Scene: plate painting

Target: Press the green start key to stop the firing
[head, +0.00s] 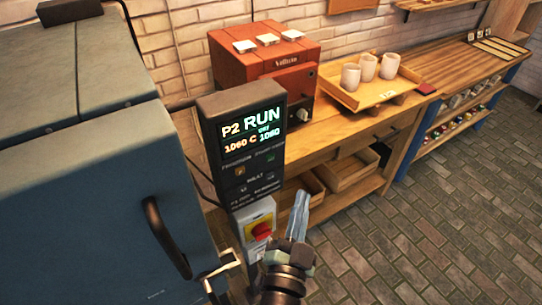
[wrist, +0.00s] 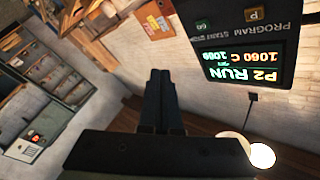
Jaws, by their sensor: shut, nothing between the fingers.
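The kiln controller (head: 241,190) is a dark upright panel whose lit display (head: 252,130) reads P2 RUN, 1060 C and 1060. The display also shows upside down in the wrist view (wrist: 241,64). There the green start key (wrist: 202,26) sits beside the yellow P key (wrist: 254,15), near the START/STOP label. My gripper (head: 302,194) is shut and empty, pointing up, right of the panel's lower part. Its fingertips (wrist: 160,72) are apart from the keys in the wrist view.
A red rotary switch (head: 262,231) on a light box sits below the keys. The blue-grey kiln (head: 110,190) with a dark handle stands left. A wooden bench (head: 340,130) behind holds a red box (head: 262,65) and a tray (head: 395,92) with cups. Brick floor lies open at right.

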